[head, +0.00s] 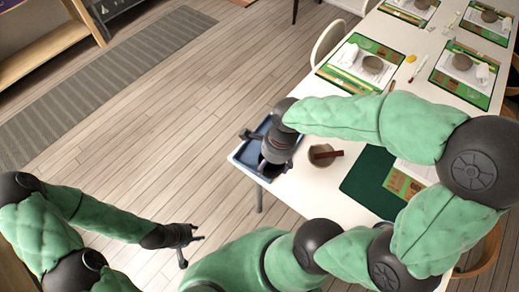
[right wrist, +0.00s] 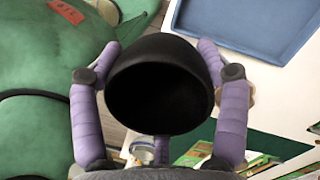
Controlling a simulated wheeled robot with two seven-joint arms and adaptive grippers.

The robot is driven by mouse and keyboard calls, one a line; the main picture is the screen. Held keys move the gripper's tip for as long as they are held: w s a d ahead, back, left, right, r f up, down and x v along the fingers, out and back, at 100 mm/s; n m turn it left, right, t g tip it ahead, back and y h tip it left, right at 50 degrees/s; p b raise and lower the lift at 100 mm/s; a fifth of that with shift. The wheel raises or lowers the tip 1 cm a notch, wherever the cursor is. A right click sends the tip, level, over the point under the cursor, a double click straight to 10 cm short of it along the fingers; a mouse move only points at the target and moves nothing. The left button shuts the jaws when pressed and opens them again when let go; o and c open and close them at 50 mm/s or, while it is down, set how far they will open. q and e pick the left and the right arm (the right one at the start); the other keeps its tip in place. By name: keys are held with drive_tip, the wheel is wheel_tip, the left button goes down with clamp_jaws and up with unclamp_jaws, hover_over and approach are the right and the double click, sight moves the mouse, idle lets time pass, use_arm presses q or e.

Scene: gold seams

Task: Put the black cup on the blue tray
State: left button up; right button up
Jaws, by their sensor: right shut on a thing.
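The black cup (right wrist: 160,85) is between the purple fingers of my right gripper (right wrist: 160,52), with its dark opening facing the wrist camera. My right gripper is shut on it. In the head view my right gripper (head: 273,158) is over the near part of the blue tray (head: 247,153), at the table's left corner, and largely hides the cup. The tray also shows at the upper right of the right wrist view (right wrist: 245,25), beside the cup. I cannot tell whether the cup touches it. My left gripper (head: 192,250) is open and empty, over the floor.
A dark green mat (head: 368,180) lies further right. Several place settings with bowls fill the far table. A white chair (head: 328,40) stands beside it.

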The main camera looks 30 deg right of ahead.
drive_tip(key=w+f+b, duration=0.1)
drive_tip(key=w+f, duration=0.1)
drive_tip(key=w, duration=0.1)
drive_tip(key=w+d+f+b, duration=0.1)
drive_tip(key=w+f+b, duration=0.1)
drive_tip(key=w+f, duration=0.1)
drive_tip(key=w+d+f+b, duration=0.1)
drive_tip(key=w+f, duration=0.2)
drive_tip(key=w, duration=0.1)
drive_tip(key=shift+w+d, duration=0.1)
drive_tip(key=shift+w+f, duration=0.15)
drive_tip(key=shift+w+f+b, duration=0.2)
drive_tip(key=shift+f+b, duration=0.75)
drive_tip(key=shift+f, duration=0.75)
drive_tip(key=shift+f, duration=0.2)
drive_tip(key=o, duration=1.3)
